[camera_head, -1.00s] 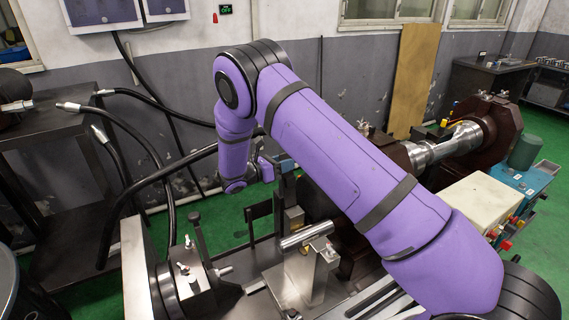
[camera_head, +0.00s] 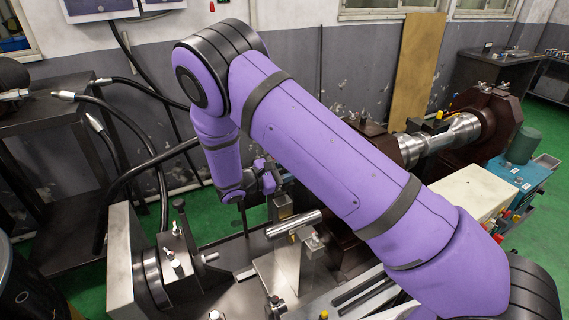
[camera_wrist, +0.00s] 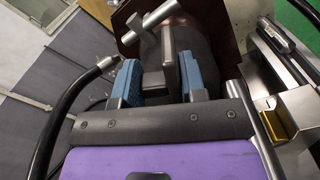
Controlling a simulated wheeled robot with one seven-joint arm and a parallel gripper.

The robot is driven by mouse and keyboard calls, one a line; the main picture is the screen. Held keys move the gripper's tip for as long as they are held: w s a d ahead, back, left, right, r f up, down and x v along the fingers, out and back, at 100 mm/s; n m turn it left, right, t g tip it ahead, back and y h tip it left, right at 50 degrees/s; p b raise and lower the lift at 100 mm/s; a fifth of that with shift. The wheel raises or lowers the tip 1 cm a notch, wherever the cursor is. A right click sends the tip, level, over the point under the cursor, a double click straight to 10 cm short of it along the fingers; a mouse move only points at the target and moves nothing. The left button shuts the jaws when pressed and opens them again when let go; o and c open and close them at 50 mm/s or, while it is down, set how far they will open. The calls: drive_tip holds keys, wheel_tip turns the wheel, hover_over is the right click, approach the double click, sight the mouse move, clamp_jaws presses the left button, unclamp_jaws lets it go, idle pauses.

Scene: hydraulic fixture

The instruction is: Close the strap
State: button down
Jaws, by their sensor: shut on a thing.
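In the wrist view, my gripper (camera_wrist: 158,82) has its two blue finger pads on either side of a dark grey metal piece (camera_wrist: 156,83), which I take to be the strap. The gripper is shut on it. A bright metal T-shaped handle (camera_wrist: 158,25) stands just beyond the fingers. In the head view, my purple wrist hangs behind the metal fixture, and the fingertips and the strap are not clear there. A shiny round bar (camera_head: 293,223) lies in the fixture in front of my wrist.
A metal block with bolts (camera_head: 175,255) stands at the fixture's left. Black hoses (camera_head: 135,120) hang by a dark bench (camera_head: 50,120) at the left. A cream box (camera_head: 470,190) and a large shaft machine (camera_head: 480,125) are at the right. Green floor is open behind the fixture.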

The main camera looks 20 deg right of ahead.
drive_tip(key=shift+s+f+m, duration=0.25)
drive_tip(key=shift+s+m, duration=0.25)
drive_tip(key=shift+s, duration=0.05)
drive_tip(key=c, duration=0.9)
unclamp_jaws()
drive_tip(key=shift+o, duration=0.2)
drive_tip(key=s+a, duration=0.1)
drive_tip(key=a, duration=0.6)
drive_tip(key=shift+s+a, duration=0.15)
drive_tip(key=shift+s, duration=0.05)
